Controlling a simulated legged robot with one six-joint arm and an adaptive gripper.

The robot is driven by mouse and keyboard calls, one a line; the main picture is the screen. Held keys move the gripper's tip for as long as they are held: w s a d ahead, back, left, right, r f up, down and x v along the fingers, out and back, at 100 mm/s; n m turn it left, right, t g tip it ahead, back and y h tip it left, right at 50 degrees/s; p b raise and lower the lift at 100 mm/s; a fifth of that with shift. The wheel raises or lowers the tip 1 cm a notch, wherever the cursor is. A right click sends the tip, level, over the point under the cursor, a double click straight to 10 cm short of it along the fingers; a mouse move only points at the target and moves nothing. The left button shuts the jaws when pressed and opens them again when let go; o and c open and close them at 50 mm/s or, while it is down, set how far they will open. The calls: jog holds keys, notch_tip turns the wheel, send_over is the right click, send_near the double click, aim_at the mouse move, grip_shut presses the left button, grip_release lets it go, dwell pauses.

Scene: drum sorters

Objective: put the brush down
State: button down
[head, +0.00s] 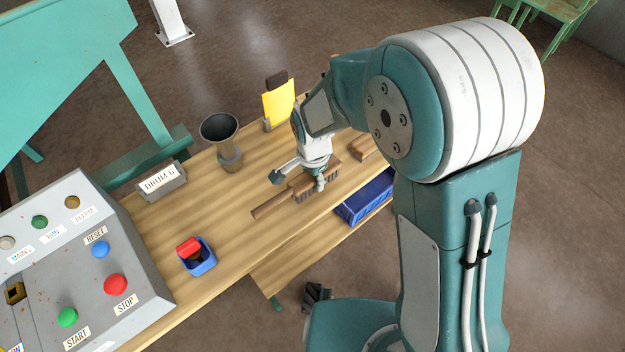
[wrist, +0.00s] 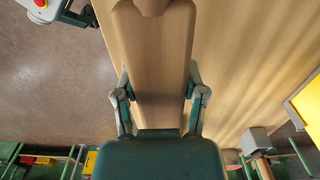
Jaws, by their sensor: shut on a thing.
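The brush has a wooden handle (head: 272,205) pointing to the lower left and dark bristles (head: 306,196) facing down. It is over the wooden bench (head: 225,190), near the front edge; I cannot tell whether the bristles touch the top. My gripper (head: 308,176) is shut on the brush from above. In the wrist view, the brush's wooden body (wrist: 153,60) lies between the two fingers of my gripper (wrist: 160,92). The underside of the brush is hidden there.
A dark cup (head: 220,128), a yellow card (head: 279,103) and a DRUM 6 sign (head: 161,182) stand along the back. A blue bin (head: 200,266) holding a red item is at left. Another wooden piece (head: 363,148) lies at right. A blue box (head: 366,200) is below the front edge.

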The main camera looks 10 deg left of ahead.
jog(key=shift+f, duration=0.8)
jog(key=shift+f, duration=0.1)
jog(key=shift+c, duration=0.8)
grip_release()
